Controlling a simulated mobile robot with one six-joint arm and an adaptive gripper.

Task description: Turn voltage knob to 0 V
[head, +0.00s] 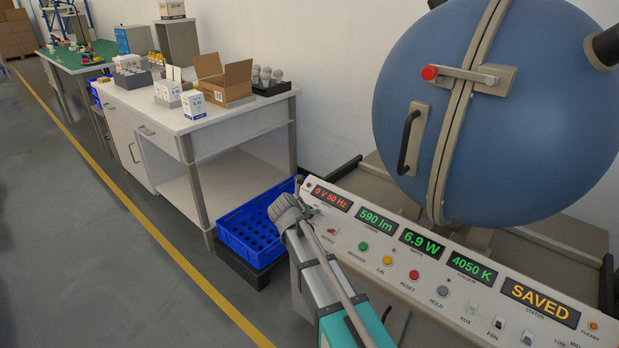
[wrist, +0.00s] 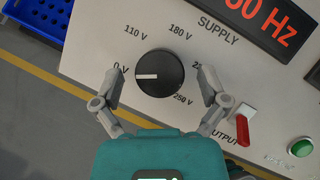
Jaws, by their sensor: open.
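The voltage knob (wrist: 160,74) is a round black dial with a white pointer line, on the panel below the SUPPLY label. Its line points left, toward the 0 V mark (wrist: 121,70). The supply display (head: 331,198) reads 0 V 50 Hz in red. My gripper (wrist: 160,84) is open, with one finger on each side of the knob; I cannot tell whether either finger touches it. In the head view my gripper (head: 288,209) is at the panel's left end and hides the knob.
A red output switch (wrist: 243,129) and a green button (wrist: 301,147) sit right of the knob. The control panel (head: 400,262) has other displays, with STATUS reading SAVED. A big blue sphere (head: 540,110) stands behind it. A blue crate (head: 240,243) is left of the panel.

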